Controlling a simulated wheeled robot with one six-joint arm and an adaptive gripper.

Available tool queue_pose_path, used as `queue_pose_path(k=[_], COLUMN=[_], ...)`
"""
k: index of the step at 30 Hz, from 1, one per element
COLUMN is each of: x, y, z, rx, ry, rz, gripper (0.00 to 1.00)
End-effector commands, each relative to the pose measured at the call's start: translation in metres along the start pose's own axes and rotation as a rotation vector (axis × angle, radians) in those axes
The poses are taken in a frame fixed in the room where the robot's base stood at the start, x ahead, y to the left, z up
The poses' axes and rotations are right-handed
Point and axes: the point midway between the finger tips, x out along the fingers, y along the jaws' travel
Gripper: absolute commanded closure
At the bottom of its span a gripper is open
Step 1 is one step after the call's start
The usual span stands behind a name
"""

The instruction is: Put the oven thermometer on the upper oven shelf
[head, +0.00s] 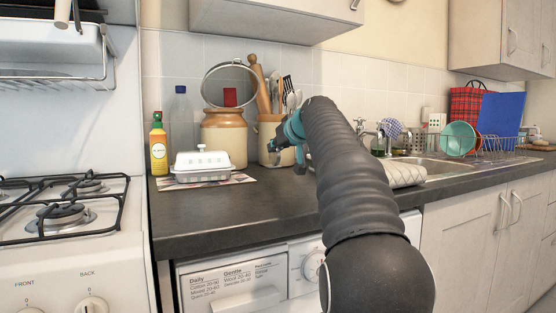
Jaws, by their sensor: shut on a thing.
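My gripper (273,156), with teal parts, is over the back of the counter, in front of the utensil crock (266,127). It is seen from behind and partly covered by my own dark ribbed arm. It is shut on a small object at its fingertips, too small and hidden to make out. I cannot pick out the oven thermometer for certain. The white cooker (60,262) stands at the left, with its hob and knobs in view. The oven's inside and its upper shelf are out of view.
A white lidded dish (202,163) sits on a mat left of my gripper. A yellow bottle (158,146), a clear bottle (181,118) and a large jar (224,135) stand behind. The counter front (225,210) is clear. A sink with dishes is at right.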

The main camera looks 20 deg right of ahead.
Motion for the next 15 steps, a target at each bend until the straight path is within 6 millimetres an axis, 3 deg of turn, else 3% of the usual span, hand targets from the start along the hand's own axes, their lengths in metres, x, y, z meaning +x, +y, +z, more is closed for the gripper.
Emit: queue_pose_path(k=[5, 15], x=[0.01, 0.011], y=[0.001, 0.001], z=[0.025, 0.028], rx=[0.002, 0.001], ry=[-0.001, 0.0], rz=[0.001, 0.002], gripper=[1.0, 1.0])
